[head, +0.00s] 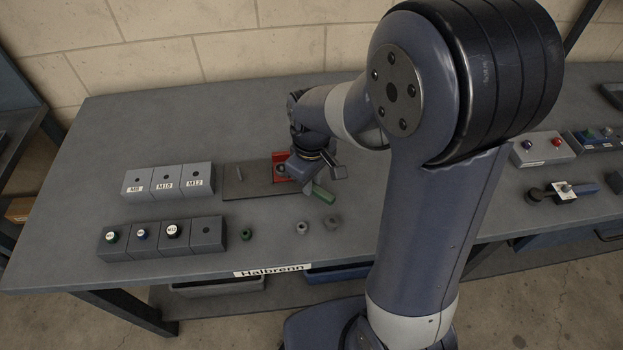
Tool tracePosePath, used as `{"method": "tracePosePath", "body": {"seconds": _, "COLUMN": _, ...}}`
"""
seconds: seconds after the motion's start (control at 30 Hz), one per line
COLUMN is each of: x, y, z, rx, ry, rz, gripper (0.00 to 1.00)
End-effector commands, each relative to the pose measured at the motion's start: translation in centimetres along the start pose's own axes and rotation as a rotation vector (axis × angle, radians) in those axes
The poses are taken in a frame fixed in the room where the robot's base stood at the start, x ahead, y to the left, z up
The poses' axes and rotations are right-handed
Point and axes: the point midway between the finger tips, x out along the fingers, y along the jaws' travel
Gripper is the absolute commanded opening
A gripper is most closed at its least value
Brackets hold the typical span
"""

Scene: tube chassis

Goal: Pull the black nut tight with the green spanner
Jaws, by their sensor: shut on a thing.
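My gripper (315,177) is at the middle of the bench, beside a red fixture (280,160) on a dark plate. The spanner's head is hidden by the gripper and wrist. The black nut cannot be made out clearly; the right part of the red fixture is covered by my wrist. Whether the spanner sits on a nut cannot be told.
Grey blocks marked M8, M10 and M12 (168,181) stand left of the plate (238,190). Capped blocks (158,241) stand in front of them. More tools (560,192) lie right.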

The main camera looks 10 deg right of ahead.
Motion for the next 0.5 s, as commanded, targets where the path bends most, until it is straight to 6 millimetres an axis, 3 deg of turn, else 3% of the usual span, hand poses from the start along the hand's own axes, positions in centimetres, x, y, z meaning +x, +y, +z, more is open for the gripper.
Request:
{"method": "tracePosePath", "body": {"seconds": 0.07, "x": -0.04, "y": 0.0, "z": 0.0, "rx": 0.0, "ry": 0.0, "rz": 0.0, "gripper": 0.0}}
{"method": "tracePosePath", "body": {"seconds": 0.1, "x": -0.04, "y": 0.0, "z": 0.0, "rx": 0.0, "ry": 0.0, "rz": 0.0, "gripper": 0.19}}
{"method": "tracePosePath", "body": {"seconds": 0.4, "x": -0.05, "y": 0.0, "z": 0.0, "rx": 0.0, "ry": 0.0, "rz": 0.0, "gripper": 0.43}}
{"method": "tracePosePath", "body": {"seconds": 0.5, "x": -0.05, "y": 0.0, "z": 0.0, "rx": 0.0, "ry": 0.0, "rz": 0.0, "gripper": 0.43}}
